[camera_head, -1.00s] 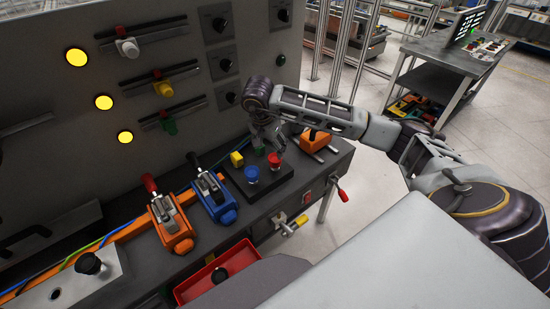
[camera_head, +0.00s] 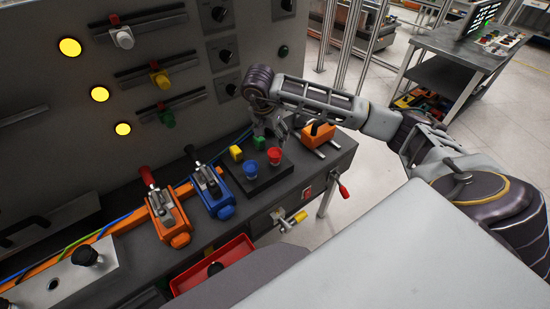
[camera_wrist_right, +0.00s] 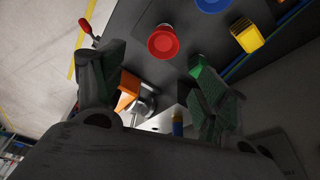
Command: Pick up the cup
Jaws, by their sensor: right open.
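A red cup (camera_head: 275,156) and a blue cup (camera_head: 251,171) stand on a black board (camera_head: 262,185) on the bench. Both also show at the top of the right wrist view, the red cup (camera_wrist_right: 163,42) whole and the blue cup (camera_wrist_right: 212,4) cut by the edge. My right gripper (camera_head: 272,130) is just behind and above the red cup in the head view. In the wrist view its fingers (camera_wrist_right: 157,85) are apart with nothing gripped, and the red cup lies beyond the fingertips. My left gripper is not in view.
A yellow block (camera_head: 236,153) and a green block (camera_head: 259,142) sit by the cups. An orange device (camera_head: 318,132) is to the right; blue (camera_head: 214,194) and orange (camera_head: 170,218) clamps are to the left. The upright panel (camera_head: 65,110) rises behind. A red tray (camera_head: 222,263) is in front.

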